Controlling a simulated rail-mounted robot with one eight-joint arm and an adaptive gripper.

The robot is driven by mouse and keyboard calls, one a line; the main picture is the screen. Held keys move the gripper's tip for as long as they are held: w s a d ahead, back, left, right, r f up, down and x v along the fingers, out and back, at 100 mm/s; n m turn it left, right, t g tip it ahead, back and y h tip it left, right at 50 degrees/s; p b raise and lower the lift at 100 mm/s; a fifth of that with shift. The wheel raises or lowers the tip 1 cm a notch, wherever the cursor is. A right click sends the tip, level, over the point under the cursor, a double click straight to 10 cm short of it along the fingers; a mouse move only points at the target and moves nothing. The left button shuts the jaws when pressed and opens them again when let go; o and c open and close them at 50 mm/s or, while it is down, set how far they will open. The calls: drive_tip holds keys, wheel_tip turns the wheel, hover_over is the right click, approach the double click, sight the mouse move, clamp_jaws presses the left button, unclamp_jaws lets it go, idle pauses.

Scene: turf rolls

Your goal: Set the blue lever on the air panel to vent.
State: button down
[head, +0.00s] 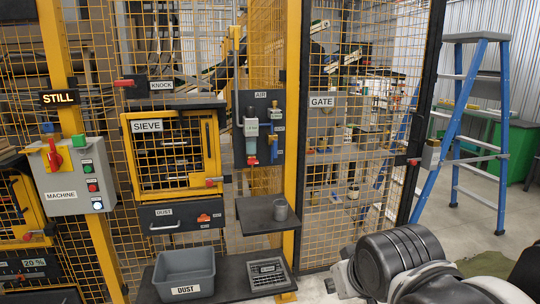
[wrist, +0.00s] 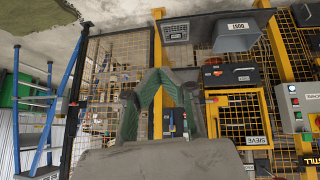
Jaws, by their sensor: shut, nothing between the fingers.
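The air panel (head: 258,130) is a dark upright board labelled AIR, mounted on the mesh fence left of a yellow post in the head view. A pale filter unit with a red part below hangs on its left side. The blue lever (head: 273,144) is on its right side, seemingly pointing down; its small labels are too small to read. In the wrist view, which is upside down, my gripper (wrist: 157,73) has its fingertips together and empty. The panel (wrist: 177,123) shows partly between and behind the fingers, well apart from them. The gripper is not visible in the head view.
The sieve cabinet (head: 172,150) stands left, the mesh gate (head: 350,170) right. A grey dust bin (head: 184,273) sits lower left. A blue stepladder (head: 457,125) stands far right.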

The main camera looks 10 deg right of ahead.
drive_tip(key=w+d+r+n+t+h+p, duration=0.15)
drive_tip(key=w+r, duration=0.35)
drive_tip(key=w, duration=0.7)
drive_tip(key=w+d+r+n+t+h+p, duration=0.15)
drive_tip(key=w+r, duration=0.25)
drive_tip(key=w, duration=0.8)
drive_tip(key=w+r+n+t+h+p, duration=0.1)
drive_tip(key=w+r+n+t+p, duration=0.3)
drive_tip(key=w, duration=0.8)
drive_tip(key=w+a+f+n+p, duration=0.1)
drive_tip(key=w+a, duration=0.1)
drive_tip(key=w, duration=0.5)
drive_tip(key=w+a+f+n, duration=0.1)
drive_tip(key=w+a+n, duration=0.1)
drive_tip(key=w, duration=0.5)
drive_tip(key=w+a+f+n+t+y+p, duration=0.1)
drive_tip(key=w+a+f+n+t+p, duration=0.1)
drive_tip(key=w+a+f+n, duration=0.3)
drive_tip(key=w+a+f+t, duration=0.1)
drive_tip(key=w+f, duration=0.3)
drive_tip(key=w, duration=0.1)
drive_tip(key=shift+a+y+p, duration=0.15)
drive_tip(key=shift+y+p, duration=0.15)
drive_tip(key=shift+p, duration=0.1)
drive_tip(key=shift+f, duration=0.1)
drive_tip(key=w+d+p, duration=0.2)
drive_tip(key=w+d, duration=0.4)
drive_tip(key=w, duration=0.4)
